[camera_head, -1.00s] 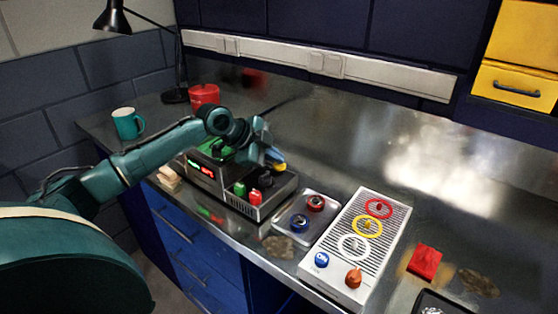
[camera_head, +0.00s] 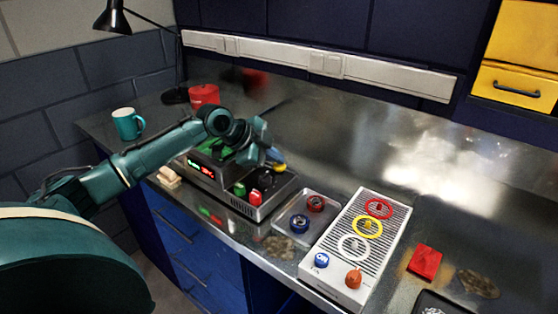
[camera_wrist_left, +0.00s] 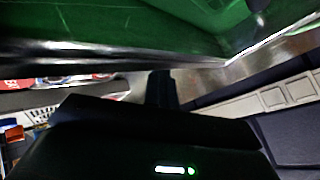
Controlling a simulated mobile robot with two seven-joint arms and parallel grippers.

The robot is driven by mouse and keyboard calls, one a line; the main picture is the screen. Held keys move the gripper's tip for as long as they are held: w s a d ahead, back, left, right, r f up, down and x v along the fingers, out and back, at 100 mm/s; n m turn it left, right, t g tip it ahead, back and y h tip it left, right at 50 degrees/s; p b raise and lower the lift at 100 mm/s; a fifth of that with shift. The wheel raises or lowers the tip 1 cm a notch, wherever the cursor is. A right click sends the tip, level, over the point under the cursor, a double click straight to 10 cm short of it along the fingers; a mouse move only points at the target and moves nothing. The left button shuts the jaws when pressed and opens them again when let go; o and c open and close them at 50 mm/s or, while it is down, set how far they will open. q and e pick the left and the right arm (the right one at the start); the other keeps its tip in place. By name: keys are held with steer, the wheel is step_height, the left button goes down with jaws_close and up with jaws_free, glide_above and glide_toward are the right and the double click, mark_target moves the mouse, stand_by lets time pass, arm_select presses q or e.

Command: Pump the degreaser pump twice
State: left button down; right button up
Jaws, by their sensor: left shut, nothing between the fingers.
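My left gripper (camera_head: 272,157) is above the back right part of a grey box with a lit display (camera_head: 201,170). It is shut and holds nothing. A green part (camera_head: 213,148) shows on top of the box, partly behind my left arm. I cannot tell for sure which part is the degreaser pump. In the left wrist view a large green, shiny surface (camera_wrist_left: 120,22) fills the top, very close to the camera; I cannot tell whether it is touched. My right gripper is not in view.
A green knob (camera_head: 240,190) and a red knob (camera_head: 255,197) stand on the box's front. A metal tray (camera_head: 290,222) with a red and a blue piece and a white panel (camera_head: 336,262) lie to the right. A teal mug (camera_head: 128,123) and red pot (camera_head: 204,95) stand at the back left.

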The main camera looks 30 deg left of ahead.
arm_select(q)
steer(key=shift+f, duration=0.25)
